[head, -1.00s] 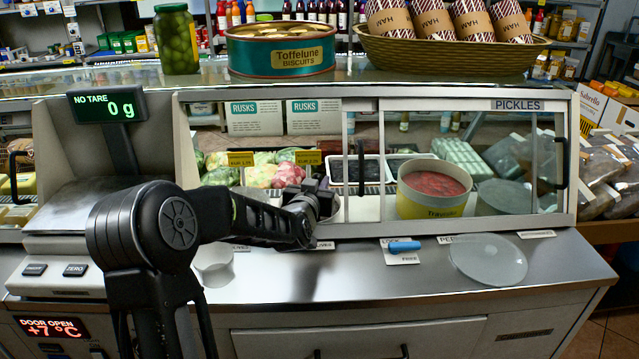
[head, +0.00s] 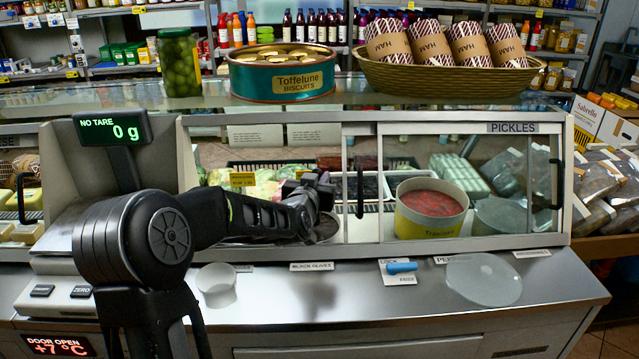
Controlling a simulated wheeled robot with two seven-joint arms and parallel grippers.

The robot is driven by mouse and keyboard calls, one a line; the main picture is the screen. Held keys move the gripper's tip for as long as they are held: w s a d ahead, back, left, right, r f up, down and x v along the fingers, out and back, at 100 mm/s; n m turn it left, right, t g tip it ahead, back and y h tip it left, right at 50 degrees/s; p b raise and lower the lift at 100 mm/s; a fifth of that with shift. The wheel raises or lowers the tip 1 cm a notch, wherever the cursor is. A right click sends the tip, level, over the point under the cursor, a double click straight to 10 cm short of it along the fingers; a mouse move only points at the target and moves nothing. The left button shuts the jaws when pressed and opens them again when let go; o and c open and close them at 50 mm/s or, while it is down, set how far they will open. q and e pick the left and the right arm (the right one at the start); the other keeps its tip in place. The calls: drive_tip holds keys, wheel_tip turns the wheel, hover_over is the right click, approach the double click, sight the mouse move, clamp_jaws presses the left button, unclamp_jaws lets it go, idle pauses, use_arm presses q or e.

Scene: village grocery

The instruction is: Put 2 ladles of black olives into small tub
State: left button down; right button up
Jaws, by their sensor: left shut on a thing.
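A small white tub (head: 216,287) stands open on the steel counter, left of the "Black olives" label (head: 312,266). My left arm reaches through the open left part of the display case. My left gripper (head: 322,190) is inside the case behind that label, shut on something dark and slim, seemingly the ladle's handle. The ladle's bowl is not visible. A round metal rim (head: 325,231) shows below the gripper, but the arm and case front hide most of it. I cannot make out any olives. My right gripper is not in view.
The sliding glass and its frame (head: 362,190) stand just right of the gripper. A tub of red food (head: 432,205) is behind the glass. The scale display (head: 112,130) reads 0 g.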

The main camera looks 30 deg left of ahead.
use_arm(q)
drive_tip(key=shift+r, duration=0.4)
drive_tip(key=s+d+r+p, duration=0.1)
drive_tip(key=s+d+r, duration=0.2)
drive_tip(key=s+d, duration=0.6)
drive_tip(key=shift+s+p, duration=0.35)
drive_tip(key=shift+s, duration=1.1)
